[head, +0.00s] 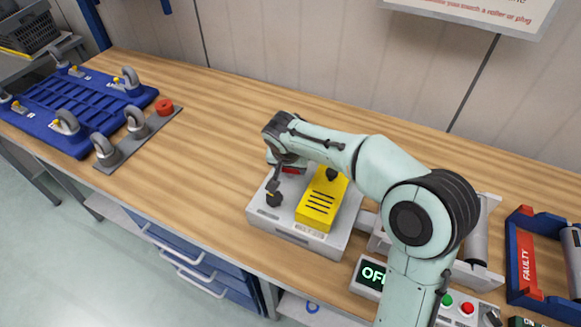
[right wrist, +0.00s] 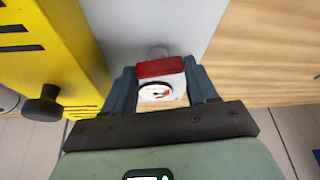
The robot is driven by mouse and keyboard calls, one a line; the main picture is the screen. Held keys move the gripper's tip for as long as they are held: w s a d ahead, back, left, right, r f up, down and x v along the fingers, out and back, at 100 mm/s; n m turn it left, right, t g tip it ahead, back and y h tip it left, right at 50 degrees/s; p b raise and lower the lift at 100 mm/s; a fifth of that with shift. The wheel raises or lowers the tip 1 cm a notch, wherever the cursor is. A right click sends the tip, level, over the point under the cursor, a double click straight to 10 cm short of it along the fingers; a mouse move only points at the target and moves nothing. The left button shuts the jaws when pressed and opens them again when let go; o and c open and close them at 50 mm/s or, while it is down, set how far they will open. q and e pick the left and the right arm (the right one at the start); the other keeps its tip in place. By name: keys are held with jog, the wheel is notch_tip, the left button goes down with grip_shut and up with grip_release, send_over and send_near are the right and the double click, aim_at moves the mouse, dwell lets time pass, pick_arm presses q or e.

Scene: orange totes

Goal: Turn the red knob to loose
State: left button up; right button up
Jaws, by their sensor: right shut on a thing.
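The red knob (head: 290,171) sits at the back left of a light grey machine (head: 297,233), partly hidden by my right gripper (head: 284,163). In the right wrist view the red knob (right wrist: 161,68) lies between the two fingers of my right gripper (right wrist: 163,80), which is shut on it. A small white dial (right wrist: 158,92) with dark and red marks shows just below the knob. I cannot read its lettering. My left gripper is in neither view.
A yellow box (head: 321,200) with black slots stands on the machine beside my right gripper.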

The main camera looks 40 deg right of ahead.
jog(key=shift+n+t+y, duration=0.3)
jog(key=shift+n+t, duration=0.1)
jog(key=shift+n, duration=0.5)
jog(key=shift+s+d+n+y, duration=0.1)
jog(key=shift+n+y, duration=0.2)
jog(key=shift+n, duration=0.6)
jog(key=n+y, duration=0.1)
jog(key=n, duration=0.1)
jog(key=n+t+y, duration=0.1)
jog(key=n, duration=0.2)
jog(key=shift+d, duration=0.15)
jog(key=n+y, duration=0.1)
jog(key=n, duration=0.2)
jog(key=shift+d+n+g+y, duration=0.15)
jog(key=shift+n+y, duration=0.15)
jog(key=shift+n, duration=0.6)
jog(key=shift+n+g+y, duration=0.15)
jog(key=shift+n+y, duration=0.15)
jog(key=shift+n, duration=0.6)
jog(key=o, duration=1.1)
jog(key=shift+c, duration=0.2)
